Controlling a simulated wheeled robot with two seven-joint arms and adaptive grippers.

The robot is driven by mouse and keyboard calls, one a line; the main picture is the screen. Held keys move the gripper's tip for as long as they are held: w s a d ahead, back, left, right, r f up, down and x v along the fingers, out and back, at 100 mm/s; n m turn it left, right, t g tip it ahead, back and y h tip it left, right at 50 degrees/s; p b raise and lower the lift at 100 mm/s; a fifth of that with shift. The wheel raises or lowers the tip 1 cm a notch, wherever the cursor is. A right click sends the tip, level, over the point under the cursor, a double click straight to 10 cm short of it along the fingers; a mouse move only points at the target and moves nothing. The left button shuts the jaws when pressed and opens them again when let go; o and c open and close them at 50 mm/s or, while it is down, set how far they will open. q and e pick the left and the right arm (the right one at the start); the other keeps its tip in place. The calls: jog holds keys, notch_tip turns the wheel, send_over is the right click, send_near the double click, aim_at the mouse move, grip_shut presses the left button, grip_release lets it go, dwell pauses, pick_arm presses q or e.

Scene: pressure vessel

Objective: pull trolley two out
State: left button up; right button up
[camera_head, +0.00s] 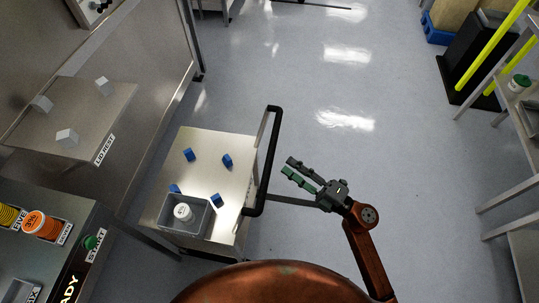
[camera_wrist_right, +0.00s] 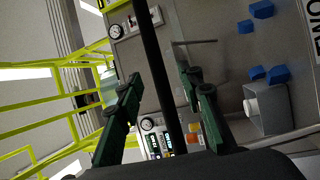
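A metal trolley (camera_head: 232,165) with a black upright-looking handle bar (camera_head: 273,150) on its right side stands left of centre in the head view. Its top (camera_wrist_right: 222,75) shows on the right of the right wrist view, with partly cut-off lettering at the edge. My right gripper (camera_head: 288,166) is open, just right of the handle, its fingers pointing towards it. In the right wrist view the handle bar (camera_wrist_right: 160,70) passes through the gap between the fingers (camera_wrist_right: 158,78); I see no grip on it. My left gripper is not in view.
The trolley carries several blue blocks (camera_head: 227,160) and a grey bin (camera_head: 205,221) with a white object. A metal table (camera_head: 90,95) with white blocks stands left. A shelf (camera_head: 530,75) stands far right. The floor (camera_head: 370,90) right of the trolley is clear.

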aim_at(270, 156)
jog(key=shift+n, duration=0.4)
jog(key=x, duration=0.8)
jog(key=shift+s+a+r, duration=0.3)
jog(key=shift+s+r, duration=0.05)
jog(key=shift+r, duration=0.05)
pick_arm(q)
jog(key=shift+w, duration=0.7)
pick_arm(e)
grip_shut()
